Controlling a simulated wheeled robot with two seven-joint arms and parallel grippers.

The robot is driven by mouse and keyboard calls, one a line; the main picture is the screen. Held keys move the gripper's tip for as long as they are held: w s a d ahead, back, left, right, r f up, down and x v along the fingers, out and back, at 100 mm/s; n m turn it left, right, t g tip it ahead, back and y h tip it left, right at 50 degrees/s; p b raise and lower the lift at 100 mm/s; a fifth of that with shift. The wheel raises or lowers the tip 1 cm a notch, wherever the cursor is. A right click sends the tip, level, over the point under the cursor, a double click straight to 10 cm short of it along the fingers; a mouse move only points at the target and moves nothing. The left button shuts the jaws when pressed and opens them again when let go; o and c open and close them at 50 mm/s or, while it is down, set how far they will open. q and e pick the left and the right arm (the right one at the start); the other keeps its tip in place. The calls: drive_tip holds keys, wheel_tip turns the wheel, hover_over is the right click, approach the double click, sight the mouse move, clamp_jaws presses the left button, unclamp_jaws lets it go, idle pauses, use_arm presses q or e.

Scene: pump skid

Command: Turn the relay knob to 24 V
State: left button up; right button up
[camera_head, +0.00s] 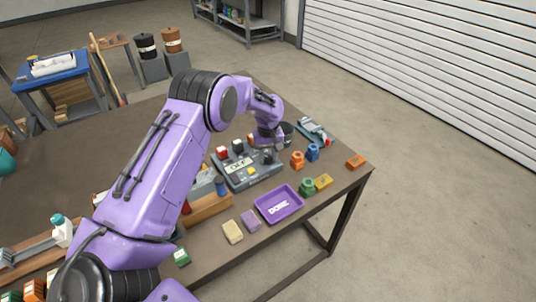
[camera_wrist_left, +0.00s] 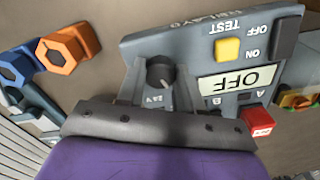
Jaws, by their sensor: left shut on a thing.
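The grey relay box (camera_head: 262,176) stands on the brown table. My left gripper (camera_wrist_left: 157,84) is shut on the knob, one finger on each side. In the head view the left gripper (camera_head: 268,145) is over the box's right end. My right gripper is not in view.
The table's right edge is close by.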

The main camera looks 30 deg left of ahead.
sight(268, 157)
use_arm(q)
drive_tip(key=m+p, duration=0.1)
drive_tip(key=m, duration=0.3)
drive_tip(key=shift+m, duration=0.3)
drive_tip(key=m, duration=0.5)
drive_tip(key=shift+m, duration=0.4)
drive_tip(key=o, duration=1)
drive_tip(key=shift+o, duration=0.2)
wheel_tip(268, 157, up, 11)
drive_tip(key=b, duration=0.1)
drive_tip(key=shift+f+b, duration=0.2)
drive_tip(key=shift+b, duration=0.2)
